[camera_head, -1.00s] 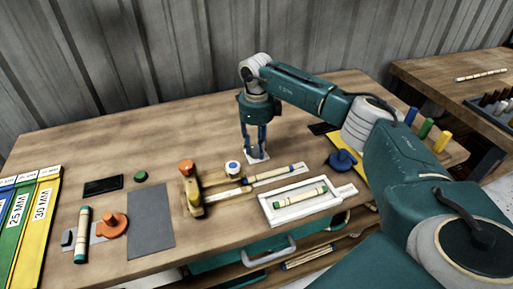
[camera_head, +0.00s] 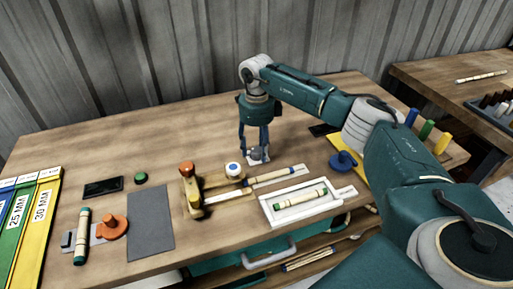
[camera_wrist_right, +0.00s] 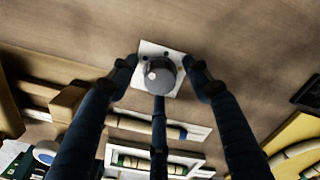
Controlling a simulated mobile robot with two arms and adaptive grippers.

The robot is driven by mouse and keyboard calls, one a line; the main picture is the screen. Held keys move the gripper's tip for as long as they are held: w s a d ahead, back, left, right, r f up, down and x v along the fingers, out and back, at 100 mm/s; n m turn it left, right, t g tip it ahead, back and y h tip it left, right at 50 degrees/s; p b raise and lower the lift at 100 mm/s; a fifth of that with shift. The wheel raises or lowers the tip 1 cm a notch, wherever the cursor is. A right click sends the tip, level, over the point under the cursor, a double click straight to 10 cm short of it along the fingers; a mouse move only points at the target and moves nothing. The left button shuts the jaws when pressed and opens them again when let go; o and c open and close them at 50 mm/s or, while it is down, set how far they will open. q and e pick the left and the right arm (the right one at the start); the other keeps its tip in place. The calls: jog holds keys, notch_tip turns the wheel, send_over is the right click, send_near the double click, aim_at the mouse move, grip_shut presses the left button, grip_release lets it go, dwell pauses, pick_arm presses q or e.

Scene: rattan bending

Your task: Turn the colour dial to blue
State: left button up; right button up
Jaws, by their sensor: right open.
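The colour dial is a round grey knob (camera_wrist_right: 160,74) on a white square plate (camera_wrist_right: 172,49) with small dark and coloured marks around it. In the head view the knob (camera_head: 257,154) shows between the fingertips, low on the table. My right gripper (camera_head: 255,157) points down over the dial, open. Which colour the dial points to is too small to tell. My left gripper is not in view.
A wooden jig with an orange knob (camera_head: 186,168) and a white-blue button (camera_head: 233,169) stand left of the dial. A white tray (camera_head: 270,215) with a rattan piece lies in front. A blue knob (camera_head: 343,160) is at right.

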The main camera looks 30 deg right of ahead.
aim_at(257, 149)
notch_tip(257, 149, up, 12)
dwell(0.5)
dwell(0.3)
